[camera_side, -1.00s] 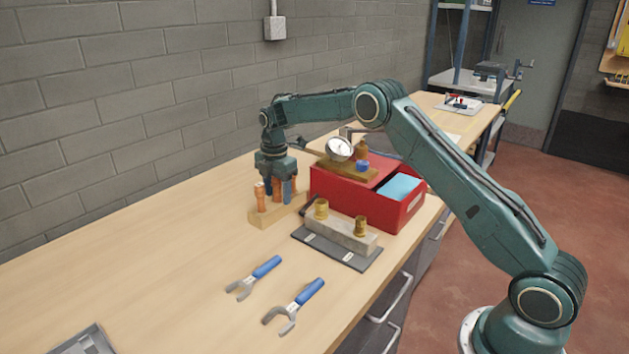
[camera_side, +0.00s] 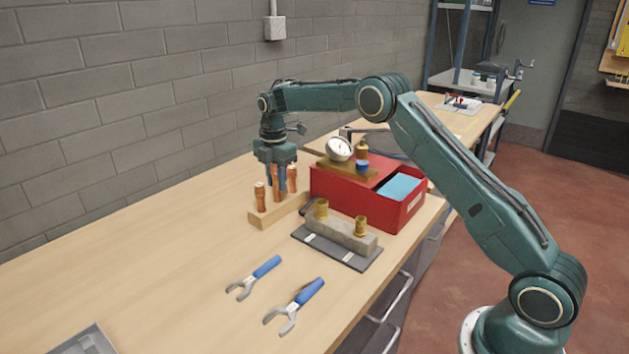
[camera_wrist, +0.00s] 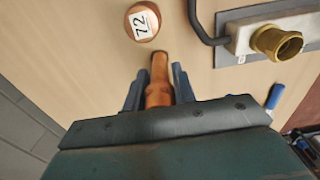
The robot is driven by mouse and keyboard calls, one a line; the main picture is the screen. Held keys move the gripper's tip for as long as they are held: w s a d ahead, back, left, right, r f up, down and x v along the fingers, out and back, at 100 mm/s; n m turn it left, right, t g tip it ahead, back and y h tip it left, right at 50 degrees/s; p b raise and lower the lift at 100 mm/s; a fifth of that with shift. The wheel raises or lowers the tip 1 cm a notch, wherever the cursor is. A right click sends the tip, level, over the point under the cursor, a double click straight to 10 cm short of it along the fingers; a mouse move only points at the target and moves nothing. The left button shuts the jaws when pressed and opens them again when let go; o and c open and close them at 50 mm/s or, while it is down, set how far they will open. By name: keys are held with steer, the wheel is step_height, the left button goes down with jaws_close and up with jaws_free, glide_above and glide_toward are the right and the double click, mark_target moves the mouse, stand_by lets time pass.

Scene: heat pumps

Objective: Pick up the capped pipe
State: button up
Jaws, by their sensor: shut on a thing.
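My gripper (camera_side: 277,186) is shut on a copper pipe (camera_side: 278,194) above the wooden block (camera_side: 265,220). The held pipe points downward; I cannot tell whether its lower end is clear of the block. In the wrist view the held pipe (camera_wrist: 158,85) sits between my two fingers. Its cap, if any, is hidden by my gripper. Another copper pipe (camera_side: 260,198) stands in the block to the left, with a pale top; in the wrist view a pipe end with a white "72" label (camera_wrist: 142,24) shows. A third copper pipe (camera_side: 292,178) shows just right of my fingers.
A red box (camera_side: 345,200) with a gauge (camera_side: 339,149) on top stands right of the block. A grey mat (camera_side: 345,260) bears a block with brass fittings (camera_side: 361,227). Two blue-handled wrenches (camera_side: 266,266) (camera_side: 309,292) lie in front.

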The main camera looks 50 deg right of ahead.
step_height(320, 180, up, 16)
steer(key=shift+r, duration=0.15)
stand_by(0.6)
steer(key=shift+s+r, duration=0.15)
steer(key=shift+r, duration=0.05)
stand_by(0.7)
steer(key=s+r, duration=0.1)
steer(key=s, duration=1.3)
steer(key=shift+d+r, duration=0.15)
steer(key=shift+r, duration=0.2)
steer(key=shift+s+f, duration=0.1)
steer(key=shift+f, duration=0.05)
steer(key=shift+f, duration=0.85)
steer(key=shift+f, duration=0.15)
